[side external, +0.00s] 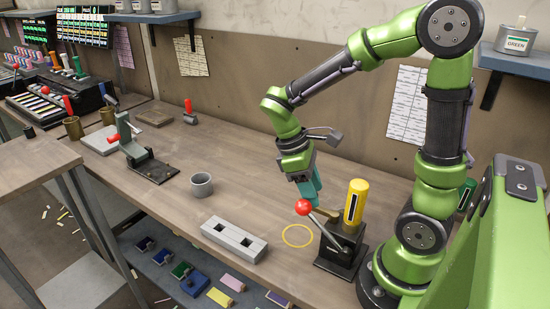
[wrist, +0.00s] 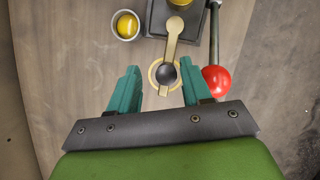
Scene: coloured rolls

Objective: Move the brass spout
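The brass spout (wrist: 173,42) shows in the wrist view as a narrow brass arm with rounded ends, running from the black dispenser base toward my gripper. A dark round part (wrist: 167,73) lies near its lower end, over a pale yellow ring (wrist: 154,82). My gripper (wrist: 158,92) is open, with one teal finger on each side of the spout's lower end; I see no clear contact. In the side view, my gripper (side external: 311,201) points down behind the red-knobbed lever. The yellow ring (side external: 284,239) on the table shows left of the dispenser.
The dispenser has a yellow cylinder (side external: 355,203), a black base (side external: 338,258) and a lever with red knob (side external: 303,208), close to my fingers. A grey cup (side external: 202,186) and a grey two-hole block (side external: 233,240) stand left. A pale cup with yellow inside (wrist: 126,24) shows at the wrist view's upper left.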

